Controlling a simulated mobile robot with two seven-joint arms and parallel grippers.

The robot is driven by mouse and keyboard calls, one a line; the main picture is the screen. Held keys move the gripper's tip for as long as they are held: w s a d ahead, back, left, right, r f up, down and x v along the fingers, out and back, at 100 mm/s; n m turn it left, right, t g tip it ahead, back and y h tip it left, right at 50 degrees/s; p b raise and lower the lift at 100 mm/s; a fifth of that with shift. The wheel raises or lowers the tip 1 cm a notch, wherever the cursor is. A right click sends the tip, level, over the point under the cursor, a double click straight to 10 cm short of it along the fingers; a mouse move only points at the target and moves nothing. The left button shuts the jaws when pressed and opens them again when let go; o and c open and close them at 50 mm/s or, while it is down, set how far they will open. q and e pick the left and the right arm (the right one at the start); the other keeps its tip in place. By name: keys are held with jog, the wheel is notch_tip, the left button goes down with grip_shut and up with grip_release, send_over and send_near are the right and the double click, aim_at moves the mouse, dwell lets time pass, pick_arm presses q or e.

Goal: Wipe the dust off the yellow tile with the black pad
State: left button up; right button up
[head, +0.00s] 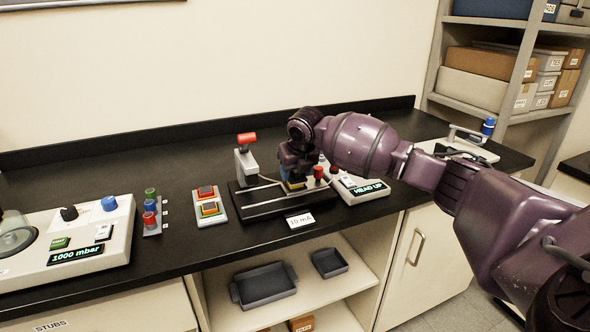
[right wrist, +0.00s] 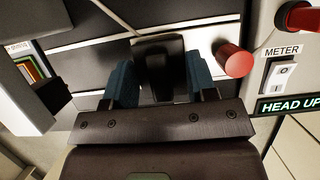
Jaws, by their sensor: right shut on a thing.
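My right gripper (head: 292,180) is over the black stage of the profiler (head: 262,205). In the right wrist view its two blue fingers (right wrist: 160,85) are shut on a dark block, the black pad (right wrist: 158,60). A thin yellow strip, apparently the yellow tile (head: 296,187), shows at the fingertips in the head view. I cannot tell whether the pad touches it, and any dust is too small or hidden to see. My left gripper is not in view.
A red-topped post (head: 247,150) stands left of my gripper and a red knob (right wrist: 232,60) close to its right. The HEAD UP meter box (head: 360,188) is at right. A white tile holder (head: 210,204) and a 1000 mbar console (head: 75,240) stand to the left.

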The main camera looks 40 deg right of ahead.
jog(key=shift+f, duration=0.25)
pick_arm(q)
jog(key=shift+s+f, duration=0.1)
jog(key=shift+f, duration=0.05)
pick_arm(e)
jog(key=shift+w, duration=0.2)
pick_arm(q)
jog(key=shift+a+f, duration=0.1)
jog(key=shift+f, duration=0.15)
pick_arm(e)
jog(key=shift+w+d, duration=0.15)
jog(key=shift+w, duration=0.25)
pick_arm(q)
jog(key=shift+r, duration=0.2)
pick_arm(e)
jog(key=shift+s+r, duration=0.15)
jog(key=shift+s, duration=0.2)
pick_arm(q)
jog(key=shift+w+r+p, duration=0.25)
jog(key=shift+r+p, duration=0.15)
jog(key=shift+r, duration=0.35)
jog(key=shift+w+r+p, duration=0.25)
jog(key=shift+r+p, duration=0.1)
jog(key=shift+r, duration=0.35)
pick_arm(e)
jog(key=shift+s+a, duration=0.3)
jog(key=shift+s, duration=0.5)
